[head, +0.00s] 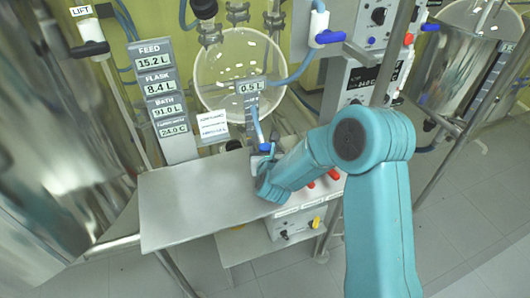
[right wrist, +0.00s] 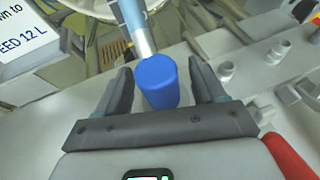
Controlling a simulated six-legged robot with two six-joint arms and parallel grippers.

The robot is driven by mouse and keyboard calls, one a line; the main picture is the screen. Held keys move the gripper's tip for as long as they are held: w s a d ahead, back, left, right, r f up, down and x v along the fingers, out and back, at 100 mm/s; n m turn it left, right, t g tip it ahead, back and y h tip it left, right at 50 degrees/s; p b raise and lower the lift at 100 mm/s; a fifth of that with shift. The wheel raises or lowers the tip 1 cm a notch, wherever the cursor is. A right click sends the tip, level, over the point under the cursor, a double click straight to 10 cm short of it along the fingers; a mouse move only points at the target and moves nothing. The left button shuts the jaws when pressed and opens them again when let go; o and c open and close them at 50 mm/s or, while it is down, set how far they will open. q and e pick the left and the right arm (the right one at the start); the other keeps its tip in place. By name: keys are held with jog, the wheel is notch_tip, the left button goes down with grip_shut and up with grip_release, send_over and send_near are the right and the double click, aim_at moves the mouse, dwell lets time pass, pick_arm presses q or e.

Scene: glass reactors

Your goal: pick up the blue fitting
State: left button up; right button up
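The blue fitting (head: 265,147) sits at the lower end of a light blue and grey tube, above the back of the metal shelf. In the right wrist view the blue fitting (right wrist: 157,82) is a rounded blue cylinder between my right gripper's two dark fingers. My right gripper (right wrist: 161,72) is open, with a visible gap on each side of the fitting. In the head view my right gripper (head: 263,162) is small and partly hidden by my teal arm. My left gripper is not in view.
A bare metal shelf (head: 190,200) lies to the left of my right gripper. A round glass vessel (head: 225,75) stands behind, with a label stack (head: 160,88) at its left. Another blue connector (head: 329,37) hangs on a hose at upper right. Pipe fittings (right wrist: 285,50) show at the right.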

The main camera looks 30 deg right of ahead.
jog(key=c, duration=1)
jog(key=shift+c, duration=1)
jog(key=shift+w+r, duration=0.1)
jog(key=shift+r, duration=0.05)
